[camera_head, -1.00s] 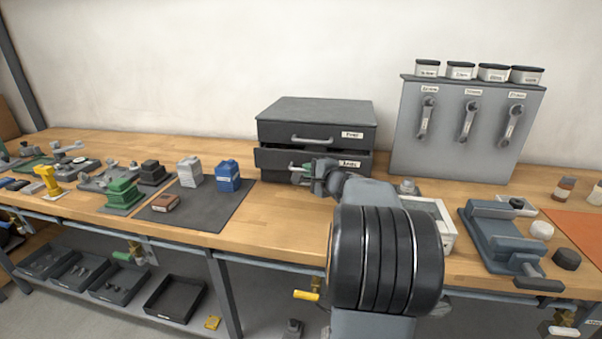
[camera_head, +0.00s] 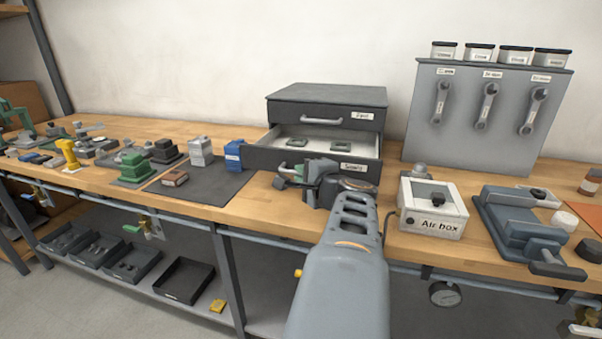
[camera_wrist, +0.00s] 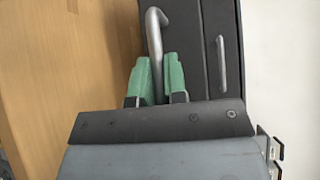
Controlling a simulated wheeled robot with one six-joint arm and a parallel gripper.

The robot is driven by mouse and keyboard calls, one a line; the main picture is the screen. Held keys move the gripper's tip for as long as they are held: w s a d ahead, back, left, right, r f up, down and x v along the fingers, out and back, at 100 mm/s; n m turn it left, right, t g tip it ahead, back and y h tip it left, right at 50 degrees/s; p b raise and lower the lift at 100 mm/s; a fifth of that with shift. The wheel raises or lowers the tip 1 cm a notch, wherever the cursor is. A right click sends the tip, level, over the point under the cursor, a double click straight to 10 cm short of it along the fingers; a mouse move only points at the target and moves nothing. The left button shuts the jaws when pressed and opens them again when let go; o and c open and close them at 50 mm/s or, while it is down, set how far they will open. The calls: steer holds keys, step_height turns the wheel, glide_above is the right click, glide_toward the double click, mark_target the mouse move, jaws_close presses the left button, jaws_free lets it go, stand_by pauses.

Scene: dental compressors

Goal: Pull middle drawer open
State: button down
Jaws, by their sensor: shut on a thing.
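A dark grey drawer cabinet (camera_head: 325,93) stands at the back of the workbench. Its top drawer (camera_head: 300,113) is closed. The drawer below it (camera_head: 262,157) is pulled out, and two small grey-green parts lie inside on its pale floor. I see only two drawer fronts; no third one shows. My gripper (camera_head: 284,177) is at the open drawer's front. In the wrist view, its green fingers (camera_wrist: 157,75) are closed around the drawer's grey bar handle (camera_wrist: 154,30). The top drawer's handle (camera_wrist: 221,65) is to the right there, untouched.
A white air box (camera_head: 432,208) and a blue-grey vise-like fixture (camera_head: 515,225) stand right of my arm. A blue box (camera_head: 234,155) sits close to the open drawer's left side. A grey panel with hanging wrenches (camera_head: 480,130) stands behind on the right.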

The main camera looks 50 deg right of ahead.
steer(key=c, duration=1.4)
jaws_free()
steer(key=shift+c, duration=0.2)
steer(key=shift+s, duration=0.1)
steer(key=p+v, duration=0.1)
steer(key=v, duration=1.2)
steer(key=shift+s+p, duration=0.3)
steer(key=shift+p, duration=0.1)
